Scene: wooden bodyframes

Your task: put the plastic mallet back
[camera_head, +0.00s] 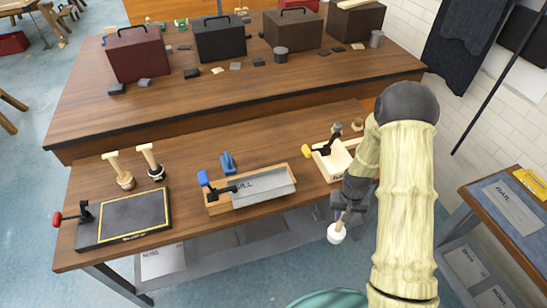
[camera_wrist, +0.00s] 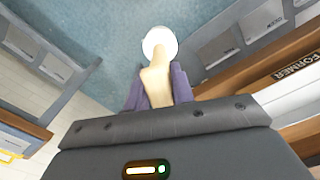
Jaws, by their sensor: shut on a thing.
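The plastic mallet has a white head (camera_head: 336,234) and a pale wooden handle. My gripper (camera_head: 345,208) is shut on its handle. In the head view the mallet hangs head down beyond the workbench's front edge, over the floor. In the wrist view the white head (camera_wrist: 160,43) lies beyond the fingertips and the handle (camera_wrist: 156,82) runs between the two purple fingers. Two other mallets stand handle up at the bench's left, one with a wooden head (camera_head: 124,181) and one with a dark and white head (camera_head: 156,173).
The workbench (camera_head: 205,165) carries a black plate with a yellow border (camera_head: 135,218), a wooden fixture marked SILL (camera_head: 252,188) and a light wooden fixture (camera_head: 333,160). A side table (camera_head: 512,225) marked RAIL is at right. A long table (camera_head: 230,95) with several boxes stands behind.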

